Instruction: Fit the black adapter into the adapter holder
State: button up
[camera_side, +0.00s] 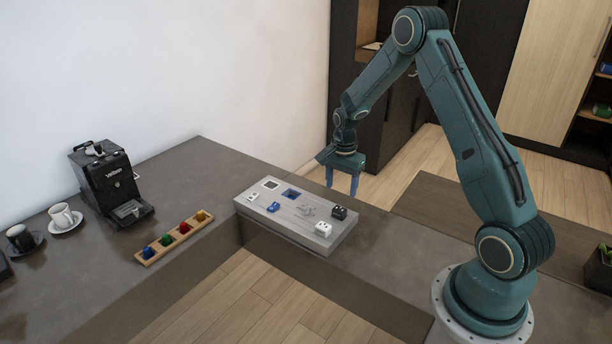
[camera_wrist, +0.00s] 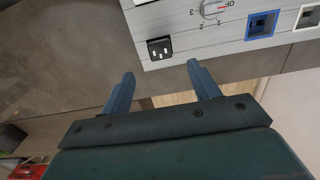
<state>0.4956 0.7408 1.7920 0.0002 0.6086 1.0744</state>
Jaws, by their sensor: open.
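The black adapter (camera_side: 338,213) sits on the far right corner of a grey panel block (camera_side: 284,229), with a socket face upward. In the wrist view the black adapter (camera_wrist: 160,48) lies just ahead of the fingertips. My gripper (camera_side: 342,186) is open and empty, fingers pointing down, above and behind the adapter; in the wrist view its two fingers (camera_wrist: 160,72) stand apart. The panel has a blue-framed square recess (camera_side: 291,194) and a white-framed square recess (camera_side: 271,184), both apparently empty. I cannot tell which is the adapter holder.
A blue adapter (camera_side: 274,207), a white adapter (camera_side: 323,229) and a dial (camera_wrist: 212,8) are on the panel. A wooden rack (camera_side: 175,239) with several coloured pieces, a coffee machine (camera_side: 107,182) and cups (camera_side: 62,215) stand to the left. Counter around the panel is clear.

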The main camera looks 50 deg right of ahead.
jog(key=shift+r, duration=2.75)
jog(key=shift+a, duration=0.1)
jog(key=s+a+r+n+t, duration=0.1)
jog(key=s+a+r+n, duration=0.4)
jog(key=r, duration=0.4)
jog(key=s+a+r+n+t, duration=0.2)
jog(key=a+r+n, duration=0.1)
jog(key=a+r, duration=0.5)
jog(key=s+a+r+n+t, duration=0.1)
jog(key=s+a+n, duration=0.3)
jog(key=s, duration=0.4)
jog(key=s+a+r+n+t, duration=0.1)
jog(key=s+a+r+n, duration=0.3)
jog(key=s, duration=0.4)
jog(key=shift+s+a+n+t, duration=0.35)
jog(key=shift+a+n, duration=0.3)
jog(key=shift+n, duration=0.35)
